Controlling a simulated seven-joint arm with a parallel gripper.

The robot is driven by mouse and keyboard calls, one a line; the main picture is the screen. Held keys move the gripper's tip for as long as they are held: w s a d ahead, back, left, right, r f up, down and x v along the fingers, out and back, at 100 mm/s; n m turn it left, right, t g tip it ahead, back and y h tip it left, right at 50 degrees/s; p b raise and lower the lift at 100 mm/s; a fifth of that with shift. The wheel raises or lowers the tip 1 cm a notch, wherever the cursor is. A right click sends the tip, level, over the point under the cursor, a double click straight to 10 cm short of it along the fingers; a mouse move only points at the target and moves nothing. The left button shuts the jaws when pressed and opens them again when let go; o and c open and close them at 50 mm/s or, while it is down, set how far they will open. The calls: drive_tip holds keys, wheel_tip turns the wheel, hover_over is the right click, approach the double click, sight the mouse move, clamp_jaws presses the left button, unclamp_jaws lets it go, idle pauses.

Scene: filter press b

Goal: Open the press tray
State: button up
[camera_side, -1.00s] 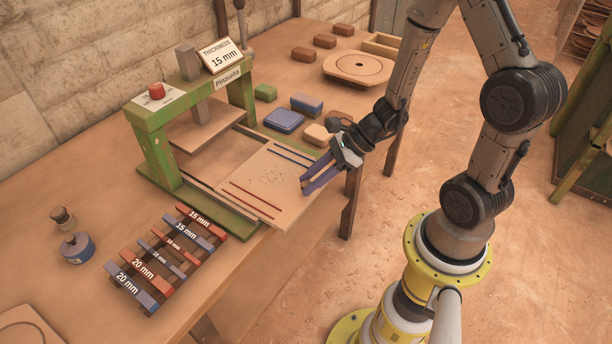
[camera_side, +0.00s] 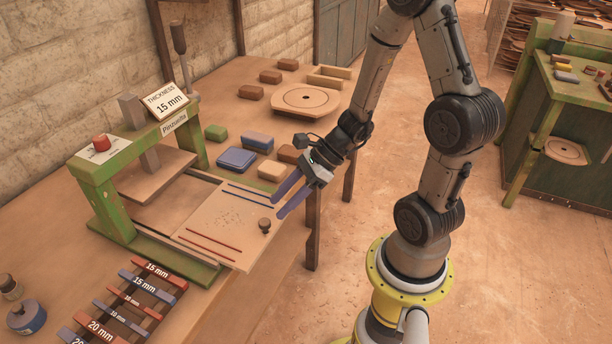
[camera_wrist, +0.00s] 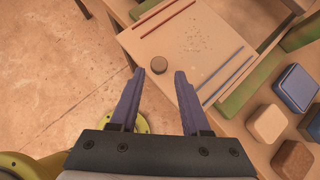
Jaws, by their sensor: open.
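The press tray (camera_side: 213,213) is a flat wooden board slid out from under the green press frame (camera_side: 96,193), its front part past the table edge. Two red and two blue strips and scattered specks lie on it. A dark round knob (camera_side: 264,226) stands near its front edge. My gripper (camera_side: 277,210) is open and empty, close to the knob but apart from it, above the tray's front right corner. In the wrist view the knob (camera_wrist: 158,65) shows just beyond and between the tips of my purple fingers (camera_wrist: 159,73).
Blue, green and tan blocks (camera_side: 237,159) lie on the table right of the press. Red and blue thickness bars (camera_side: 140,290) lie at front left. A round-holed board (camera_side: 305,98) lies farther back. Open floor is in front of the table.

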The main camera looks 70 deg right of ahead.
drive_tip(key=v, duration=0.8)
drive_tip(key=shift+s+d+r, duration=0.2)
drive_tip(key=shift+r, duration=0.05)
drive_tip(key=shift+a, duration=0.1)
drive_tip(key=s+a+r+n+g+h, duration=0.1)
drive_tip(key=s+a+r+n, duration=0.15)
drive_tip(key=a+n, duration=0.3)
drive_tip(key=s+a+r+n+g, duration=0.1)
drive_tip(key=a+r+n+g, duration=0.1)
drive_tip(key=a+r+n, duration=0.4)
drive_tip(key=s+d+r+n+t+h, duration=0.2)
drive_tip(key=s+d+n+h, duration=0.2)
drive_tip(key=n, duration=1.1)
drive_tip(key=shift+d+h, duration=0.7)
drive_tip(key=shift+d, duration=0.25)
